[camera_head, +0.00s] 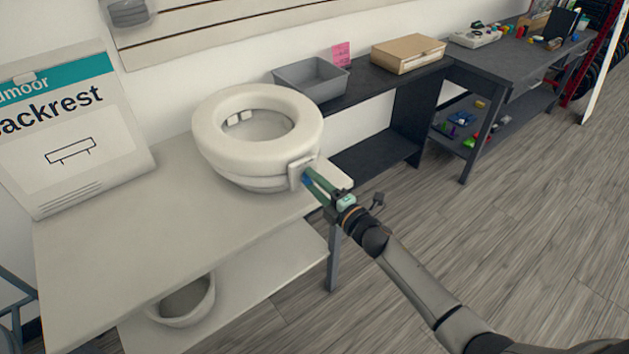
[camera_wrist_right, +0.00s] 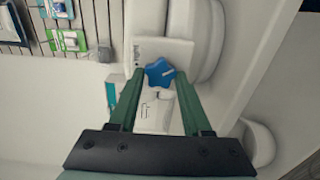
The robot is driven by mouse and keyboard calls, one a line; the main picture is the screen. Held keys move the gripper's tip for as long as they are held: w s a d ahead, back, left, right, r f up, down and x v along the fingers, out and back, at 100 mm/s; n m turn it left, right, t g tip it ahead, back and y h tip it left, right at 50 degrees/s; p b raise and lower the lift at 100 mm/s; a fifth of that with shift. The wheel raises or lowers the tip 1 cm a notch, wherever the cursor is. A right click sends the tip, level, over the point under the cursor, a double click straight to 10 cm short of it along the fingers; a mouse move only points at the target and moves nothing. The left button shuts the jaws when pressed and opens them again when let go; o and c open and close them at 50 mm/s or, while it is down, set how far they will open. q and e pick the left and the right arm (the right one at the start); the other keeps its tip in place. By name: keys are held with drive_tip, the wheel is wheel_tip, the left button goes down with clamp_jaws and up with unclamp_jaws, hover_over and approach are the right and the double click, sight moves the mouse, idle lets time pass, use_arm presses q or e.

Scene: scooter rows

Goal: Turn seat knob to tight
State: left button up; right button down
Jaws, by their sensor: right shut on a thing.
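A white raised toilet seat (camera_head: 222,155) stands on the light table. A white bracket (camera_head: 296,172) sits on its front right side. In the right wrist view a blue star-shaped knob (camera_wrist_right: 159,74) with a pale mark is on the bracket (camera_wrist_right: 174,48), between the green fingertips. My right gripper (camera_head: 308,178) reaches the bracket from the lower right and is shut on the knob. It also shows in the right wrist view (camera_wrist_right: 157,78). In the head view the fingers mostly hide the knob. My left gripper is not in view.
The light table (camera_head: 110,235) has bare room at its front left. A backrest box (camera_head: 75,130) stands at the left. A grey bin (camera_head: 311,80) and a cardboard box (camera_head: 408,54) stand on the dark bench behind. A white bowl (camera_head: 186,303) is on the lower shelf.

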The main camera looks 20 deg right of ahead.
drive_tip(key=shift+m, duration=0.6)
drive_tip(key=shift+c, duration=2)
unclamp_jaws()
drive_tip(key=shift+o, duration=0.3)
drive_tip(key=shift+s+d, duration=0.15)
drive_tip(key=shift+s, duration=0.15)
drive_tip(key=v, duration=1.2)
drive_tip(key=shift+p, duration=0.45)
drive_tip(key=shift+w+r, duration=0.1)
